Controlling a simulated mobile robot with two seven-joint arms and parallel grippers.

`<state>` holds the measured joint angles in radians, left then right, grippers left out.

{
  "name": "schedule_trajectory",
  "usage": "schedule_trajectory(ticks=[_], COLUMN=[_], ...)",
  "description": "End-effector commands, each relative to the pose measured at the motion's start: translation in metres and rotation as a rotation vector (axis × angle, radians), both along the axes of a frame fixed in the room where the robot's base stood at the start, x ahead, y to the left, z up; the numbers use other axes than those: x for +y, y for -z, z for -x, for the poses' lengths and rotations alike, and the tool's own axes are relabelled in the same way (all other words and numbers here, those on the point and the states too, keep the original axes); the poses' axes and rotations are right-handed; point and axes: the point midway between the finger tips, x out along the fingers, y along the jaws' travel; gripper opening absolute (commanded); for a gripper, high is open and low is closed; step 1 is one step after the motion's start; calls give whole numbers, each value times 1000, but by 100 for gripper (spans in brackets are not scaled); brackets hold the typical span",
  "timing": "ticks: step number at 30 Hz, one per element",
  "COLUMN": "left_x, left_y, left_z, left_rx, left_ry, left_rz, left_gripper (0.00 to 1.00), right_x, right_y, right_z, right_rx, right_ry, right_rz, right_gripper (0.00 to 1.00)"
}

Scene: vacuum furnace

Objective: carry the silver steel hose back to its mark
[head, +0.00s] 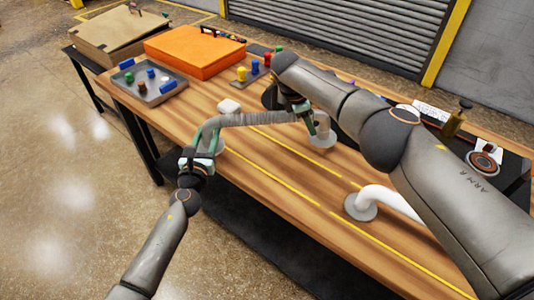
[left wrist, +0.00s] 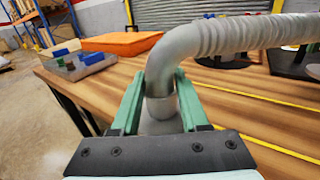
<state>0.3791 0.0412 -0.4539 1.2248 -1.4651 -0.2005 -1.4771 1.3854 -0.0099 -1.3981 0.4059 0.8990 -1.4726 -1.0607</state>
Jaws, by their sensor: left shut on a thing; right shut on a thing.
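My right gripper (head: 302,108) is shut near the hose's right end, partly hidden by my right arm. A grey round flange (head: 322,139) shows below that end. Yellow lines (head: 285,148) mark the tabletop. I cannot tell how high the hose is.
A white bent pipe (head: 388,196) on a round flange stands at the right front.

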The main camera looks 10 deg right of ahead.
Motion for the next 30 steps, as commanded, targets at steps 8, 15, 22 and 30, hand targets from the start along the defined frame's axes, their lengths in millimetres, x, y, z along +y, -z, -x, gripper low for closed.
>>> schedule_trajectory(ticks=[8, 15, 22, 30], left_x=[0, 0, 0, 0], left_y=[9, 22, 34, 47], left_z=[0, 0, 0, 0], left_rx=[-4, -4, -4, 0], left_ry=[0, 0, 1, 1], left_rz=[2, 2, 2, 1], left_gripper=[0, 0, 0, 47], right_x=[0, 0, 0, 0], right_y=[10, 23, 35, 47], right_z=[-1, -1, 0, 0], right_rx=[-1, -1, -1, 0], right_ry=[-2, -2, -2, -1], right_rz=[0, 0, 0, 0], right_gripper=[0, 0, 0, 47])
